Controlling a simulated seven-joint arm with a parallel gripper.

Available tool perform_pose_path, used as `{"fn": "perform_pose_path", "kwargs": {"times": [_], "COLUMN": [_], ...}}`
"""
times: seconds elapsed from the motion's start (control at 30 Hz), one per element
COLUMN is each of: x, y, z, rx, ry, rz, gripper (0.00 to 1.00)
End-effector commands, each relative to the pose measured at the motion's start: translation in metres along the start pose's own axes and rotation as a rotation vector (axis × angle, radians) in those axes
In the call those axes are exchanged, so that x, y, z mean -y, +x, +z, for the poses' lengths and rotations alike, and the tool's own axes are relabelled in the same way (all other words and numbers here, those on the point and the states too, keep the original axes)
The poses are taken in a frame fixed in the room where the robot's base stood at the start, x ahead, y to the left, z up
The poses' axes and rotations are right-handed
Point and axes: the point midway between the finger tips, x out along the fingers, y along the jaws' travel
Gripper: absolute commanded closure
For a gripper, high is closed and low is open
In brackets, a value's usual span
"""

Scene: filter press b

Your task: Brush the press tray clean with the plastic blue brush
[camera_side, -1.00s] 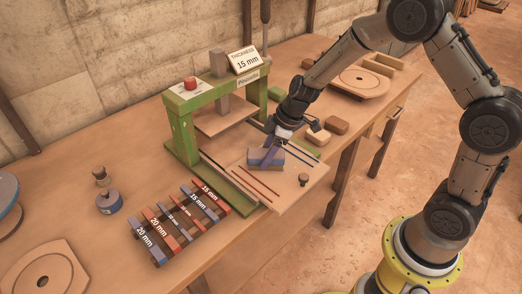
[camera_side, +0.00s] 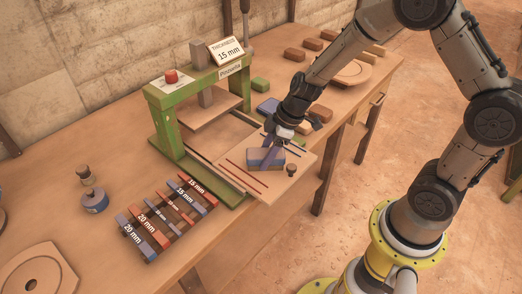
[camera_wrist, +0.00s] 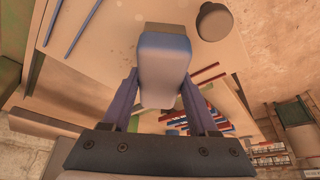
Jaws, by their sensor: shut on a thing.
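The press tray (camera_side: 262,193) is a flat tan board pulled out in front of the green press (camera_side: 167,130). Red rods (camera_side: 242,172) lie along its left side and blue rods (camera_side: 288,143) along its far right side. A dark round knob (camera_side: 291,170) stands near its front right corner; it also shows in the wrist view (camera_wrist: 214,21). My gripper (camera_side: 268,155) is shut on the blue brush (camera_side: 265,160) over the middle of the tray. In the wrist view the brush (camera_wrist: 164,55) sits between both fingers, with a tan strip at its far edge. Whether it touches the tray is unclear.
A rack of red and blue spacer bars (camera_side: 167,217) lies left of the tray. Behind my wrist are a blue block (camera_side: 267,106), a green block (camera_side: 260,84) and several brown blocks. A round wooden plate (camera_side: 352,73) lies farther back. The table edge is close to the tray's right.

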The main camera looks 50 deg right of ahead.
Motion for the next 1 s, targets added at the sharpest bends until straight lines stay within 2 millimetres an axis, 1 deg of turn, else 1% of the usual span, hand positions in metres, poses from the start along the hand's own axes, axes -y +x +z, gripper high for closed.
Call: {"fn": "perform_pose_path", "kwargs": {"times": [0.03, 0.13, 0.2, 0.4, 0.77, 0.87, 1.0], "x": [0.005, 0.011, 0.015, 0.019, 0.007, 0.004, -0.004], "y": [0.0, -0.002, -0.004, -0.004, -0.006, -0.004, -0.002], "z": [0.006, 0.011, 0.015, 0.02, 0.032, 0.029, 0.021], "rx": [0.006, 0.007, 0.008, 0.012, 0.013, 0.013, 0.013], "ry": [0.003, 0.002, 0.002, 0.004, 0.005, 0.003, 0.002], "rz": [-0.006, -0.007, -0.01, -0.016, -0.018, -0.018, -0.017], "gripper": [0.85, 0.84, 1.0, 1.0, 1.0, 1.0, 1.0]}}
